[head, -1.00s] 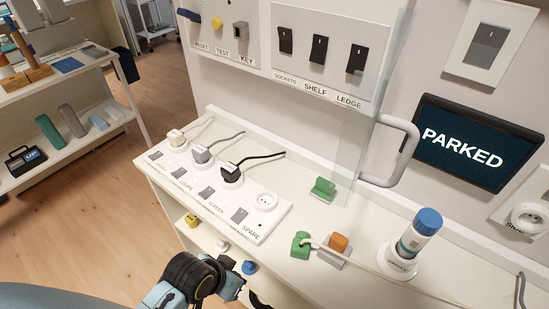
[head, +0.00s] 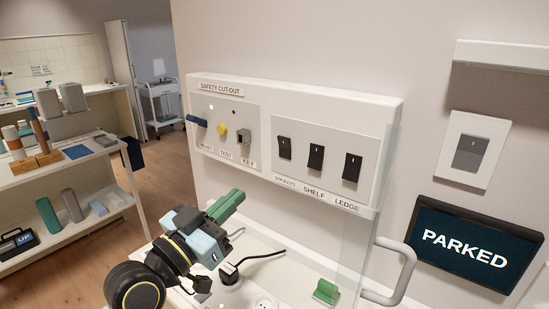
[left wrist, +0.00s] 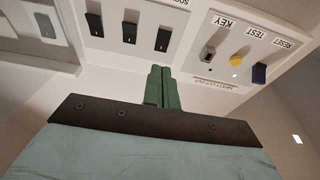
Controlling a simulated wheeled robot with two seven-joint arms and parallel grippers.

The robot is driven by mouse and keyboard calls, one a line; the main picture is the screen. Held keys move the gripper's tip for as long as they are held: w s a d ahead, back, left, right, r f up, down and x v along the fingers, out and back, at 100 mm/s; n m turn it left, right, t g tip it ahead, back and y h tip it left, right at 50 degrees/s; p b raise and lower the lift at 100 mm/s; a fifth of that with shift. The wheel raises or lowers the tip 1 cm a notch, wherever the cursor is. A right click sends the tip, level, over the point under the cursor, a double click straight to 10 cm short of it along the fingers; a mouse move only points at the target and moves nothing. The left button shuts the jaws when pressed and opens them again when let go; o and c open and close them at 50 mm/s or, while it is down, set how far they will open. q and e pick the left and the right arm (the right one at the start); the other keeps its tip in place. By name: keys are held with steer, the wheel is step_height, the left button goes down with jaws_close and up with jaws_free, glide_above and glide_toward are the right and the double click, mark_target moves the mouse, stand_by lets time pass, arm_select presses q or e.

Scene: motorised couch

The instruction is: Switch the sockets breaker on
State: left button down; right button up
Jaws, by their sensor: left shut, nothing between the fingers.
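The sockets breaker (head: 284,147) is the leftmost of three black rocker switches on the white wall box, above the SOCKETS label. In the left wrist view, which is upside down, the sockets breaker (left wrist: 163,39) is the rocker nearest the KEY switch. I cannot tell whether it is on or off. My left gripper (head: 238,195) has green fingers, shut and empty. In the head view they show below and left of the breaker, pointing up toward the box. In the left wrist view the fingertips (left wrist: 160,70) show just below the rocker, apparently apart from it. My right gripper is out of view.
The shelf breaker (head: 316,157) and ledge breaker (head: 352,167) sit close to the right. The key switch (head: 243,137) is left. A clear panel (head: 372,235) with a white handle (head: 405,270) stands at the box's right. A black plug (head: 229,272) is below.

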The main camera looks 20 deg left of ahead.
mark_target(284, 140)
arm_select(q)
steer(key=shift+a+r+t, duration=0.25)
steer(key=shift+r+t, duration=0.05)
steer(key=shift+r, duration=0.4)
steer(key=shift+w, duration=0.1)
steer(key=p+x, duration=0.3)
steer(key=x, duration=1)
steer(key=shift+w+d+r, duration=0.1)
steer(key=shift+w+r, duration=0.05)
steer(key=shift+w, duration=0.2)
steer(key=shift+p, duration=0.35)
